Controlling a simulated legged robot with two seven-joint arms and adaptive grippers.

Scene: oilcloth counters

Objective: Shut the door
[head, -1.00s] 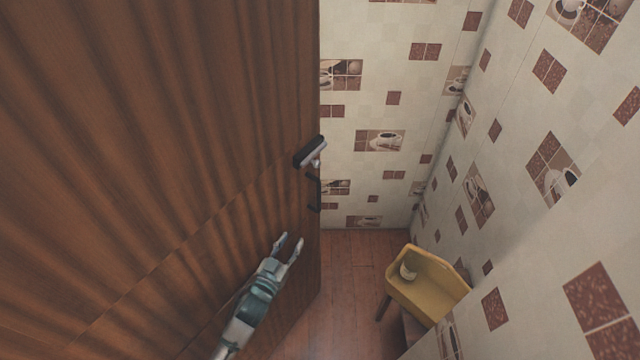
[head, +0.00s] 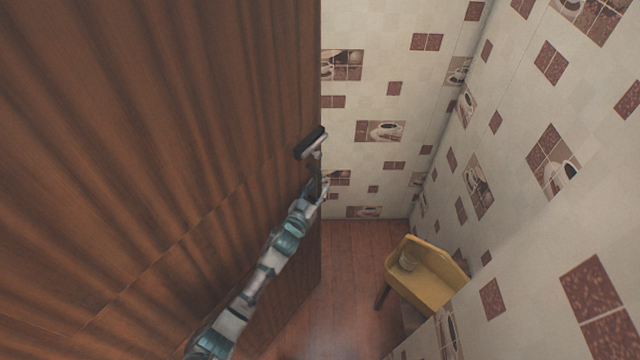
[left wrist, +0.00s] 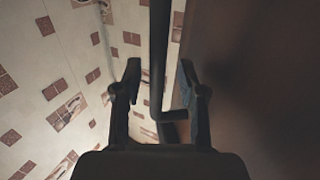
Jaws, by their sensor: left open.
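The brown wooden door (head: 160,130) fills the left of the head view, and its free edge stands near the picture's middle. A dark handle (head: 311,143) sits by that edge. My left gripper (head: 321,187) is at the door's edge just below the handle's top. In the left wrist view the door (left wrist: 255,70) is on the right, and a dark vertical bar (left wrist: 158,60) of the handle runs between the open fingers of my left gripper (left wrist: 161,80). I cannot tell whether the fingers touch it. My right gripper is in neither view.
Wooden floor (head: 345,270) is clear between the door and the chair.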

